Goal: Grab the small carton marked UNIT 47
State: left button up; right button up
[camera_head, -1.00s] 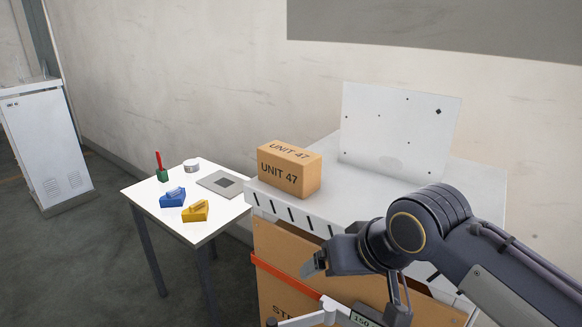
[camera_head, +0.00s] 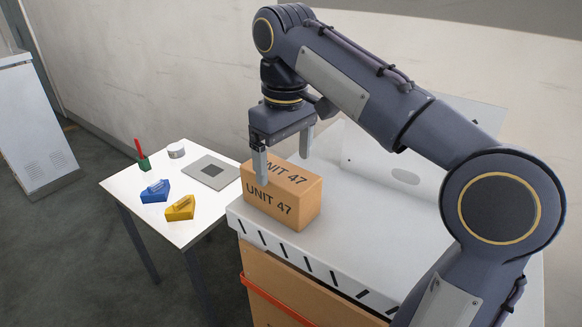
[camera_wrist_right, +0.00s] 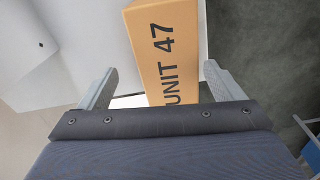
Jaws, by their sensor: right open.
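The small tan carton marked UNIT 47 (camera_head: 285,203) sits upright near the left front corner of the white-topped stand (camera_head: 330,238). My right gripper (camera_head: 283,168) comes down over the carton from above, fingers pointing down. Its jaws are open. In the head view one finger overlaps the carton's front face and the other shows behind its top. In the right wrist view the carton (camera_wrist_right: 166,50) lies between the two spread fingers (camera_wrist_right: 160,85), with a gap on either side. I cannot tell exactly how far down the fingers reach. My left gripper is not in view.
A small white table (camera_head: 128,189) to the left holds a blue block (camera_head: 155,192), a yellow block (camera_head: 180,209), a green holder with a red stick, a white roll and a grey plate (camera_head: 208,172). A white upright panel (camera_head: 385,165) stands behind the carton. A white cabinet (camera_head: 32,135) is far left.

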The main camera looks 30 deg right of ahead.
aim_at(280, 193)
jog(key=shift+w+a+f+n, duration=0.1)
jog(key=shift+w+a+n, duration=0.05)
jog(key=shift+a+n, duration=0.2)
jog(key=shift+w+a+f+g, duration=0.1)
jog(key=shift+f+g, duration=0.2)
jog(key=shift+f, duration=0.05)
jog(key=f, duration=0.7)
jog(key=shift+s+f, duration=0.1)
jog(key=shift+s, duration=0.1)
jog(key=c, duration=1.3)
jog(key=shift+c, duration=0.2)
